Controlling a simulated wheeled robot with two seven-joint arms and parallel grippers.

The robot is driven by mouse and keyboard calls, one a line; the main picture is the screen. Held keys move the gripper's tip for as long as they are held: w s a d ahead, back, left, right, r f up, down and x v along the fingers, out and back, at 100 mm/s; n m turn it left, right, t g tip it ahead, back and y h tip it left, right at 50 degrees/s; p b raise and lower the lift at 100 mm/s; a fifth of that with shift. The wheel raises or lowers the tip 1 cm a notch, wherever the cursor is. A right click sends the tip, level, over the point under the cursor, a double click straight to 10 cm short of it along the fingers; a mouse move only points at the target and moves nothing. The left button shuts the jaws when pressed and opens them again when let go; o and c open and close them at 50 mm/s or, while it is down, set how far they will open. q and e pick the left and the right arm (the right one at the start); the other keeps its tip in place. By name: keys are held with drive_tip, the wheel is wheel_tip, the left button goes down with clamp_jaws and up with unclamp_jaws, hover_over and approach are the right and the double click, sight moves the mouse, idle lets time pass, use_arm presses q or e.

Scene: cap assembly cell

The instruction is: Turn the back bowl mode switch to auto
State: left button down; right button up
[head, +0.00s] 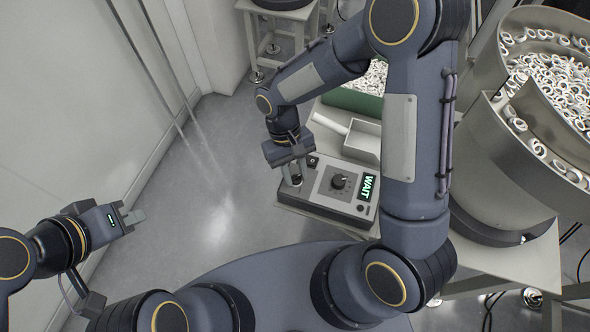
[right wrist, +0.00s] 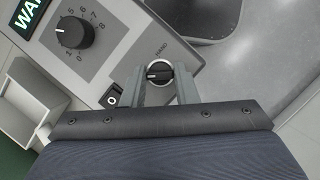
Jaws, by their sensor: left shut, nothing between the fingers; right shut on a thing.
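The control box (head: 325,205) stands on the table in the head view, with a lit display (head: 367,187) reading WAIT. The mode switch (right wrist: 158,74) is a round black knob in a pale ring, with the word HAND beside it in the right wrist view. Its white mark points left in that view, not at HAND. No AUTO label is visible. My right gripper (head: 292,178) is shut on the switch, one finger on each side of the knob. My left gripper (head: 132,217) is shut and empty, off to the left over the floor.
A large bowl (head: 478,130) of rings stands right. Floor at left is clear.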

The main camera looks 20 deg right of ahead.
drive_tip(key=o, duration=1)
drive_tip(key=v, duration=0.7)
drive_tip(key=shift+r, duration=0.35)
drive_tip(key=shift+w, duration=0.15)
